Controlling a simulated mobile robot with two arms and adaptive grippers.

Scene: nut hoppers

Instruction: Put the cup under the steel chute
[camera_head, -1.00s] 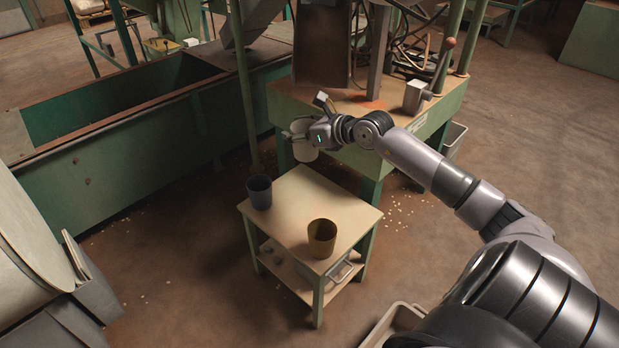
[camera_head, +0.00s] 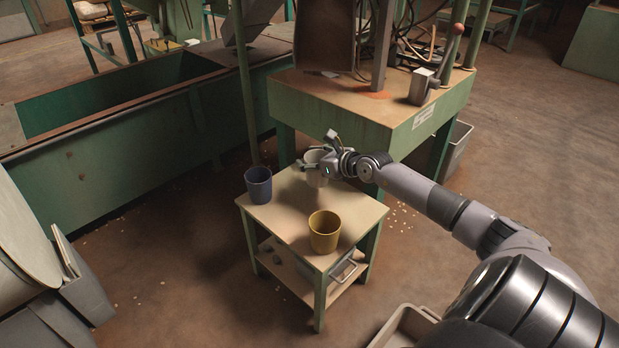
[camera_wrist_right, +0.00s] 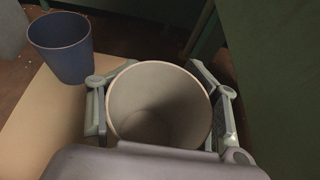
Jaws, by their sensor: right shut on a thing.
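My right gripper (camera_head: 318,167) is shut on a pale cup (camera_head: 317,178), at the far corner of the small stand. In the right wrist view the cup (camera_wrist_right: 160,105) is upright between the two fingers (camera_wrist_right: 162,108), mouth up, and looks empty. I cannot tell whether its base touches the stand top. A grey sloped metal chute (camera_head: 243,22) shows at the top, left of the green press table. A darker, brownish chute (camera_head: 325,40) hangs over that table; I cannot tell for certain which is steel. My left gripper is out of view.
On the stand (camera_head: 283,213), a blue cup (camera_head: 258,187) stands left and a yellow cup (camera_head: 325,236) at the front. The green table (camera_head: 420,112) rises behind my gripper. A thin green post (camera_head: 243,90) stands left. Bare stand top lies between the cups.

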